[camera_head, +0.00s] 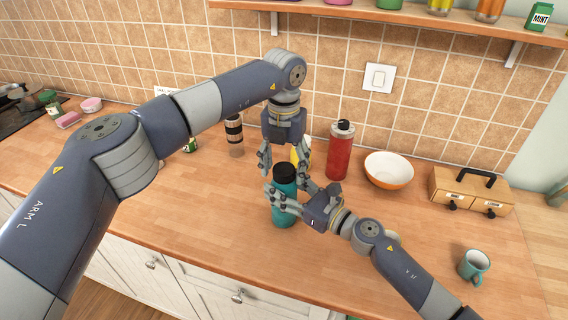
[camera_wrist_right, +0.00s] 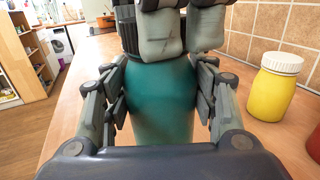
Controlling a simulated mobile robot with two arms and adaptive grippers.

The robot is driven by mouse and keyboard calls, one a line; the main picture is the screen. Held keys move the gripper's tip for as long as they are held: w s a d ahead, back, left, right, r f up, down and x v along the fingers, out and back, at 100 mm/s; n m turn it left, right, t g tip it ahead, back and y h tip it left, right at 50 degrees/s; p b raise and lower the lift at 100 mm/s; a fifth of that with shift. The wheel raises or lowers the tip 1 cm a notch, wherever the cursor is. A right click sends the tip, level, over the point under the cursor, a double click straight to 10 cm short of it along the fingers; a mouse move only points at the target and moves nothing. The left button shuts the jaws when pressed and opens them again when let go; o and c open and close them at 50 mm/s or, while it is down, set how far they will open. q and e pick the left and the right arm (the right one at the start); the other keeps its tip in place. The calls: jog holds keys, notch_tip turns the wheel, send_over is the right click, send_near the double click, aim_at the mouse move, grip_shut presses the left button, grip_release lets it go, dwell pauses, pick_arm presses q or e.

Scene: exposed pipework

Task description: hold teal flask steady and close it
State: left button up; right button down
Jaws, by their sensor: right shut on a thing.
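The teal flask (camera_head: 285,212) stands upright on the wooden counter with a black lid (camera_head: 284,173) on its top. My right gripper (camera_head: 285,200) is shut on the flask's body from the right. The right wrist view shows the teal body (camera_wrist_right: 160,95) between its two fingers. My left gripper (camera_head: 284,166) points down over the flask, its fingers open and apart beside the lid. In the right wrist view, grey left finger pads (camera_wrist_right: 180,32) cover much of the black ridged lid (camera_wrist_right: 128,28). I cannot tell whether they touch it or how far it is screwed on.
Behind the flask stand a yellow container (camera_wrist_right: 273,88) with a white lid, a red bottle (camera_head: 340,152) and an orange-white bowl (camera_head: 388,170). A clear tumbler with dark bands (camera_head: 235,136) is left. A teal mug (camera_head: 473,266) and a wooden drawer box (camera_head: 470,192) stand right.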

pick_arm(q)
jog(key=c, duration=0.8)
jog(key=o, duration=1.2)
jog(key=shift+o, duration=0.2)
notch_tip(320, 180, up, 12)
pick_arm(e)
jog(key=c, duration=0.6)
grip_release()
jog(key=shift+o, duration=0.2)
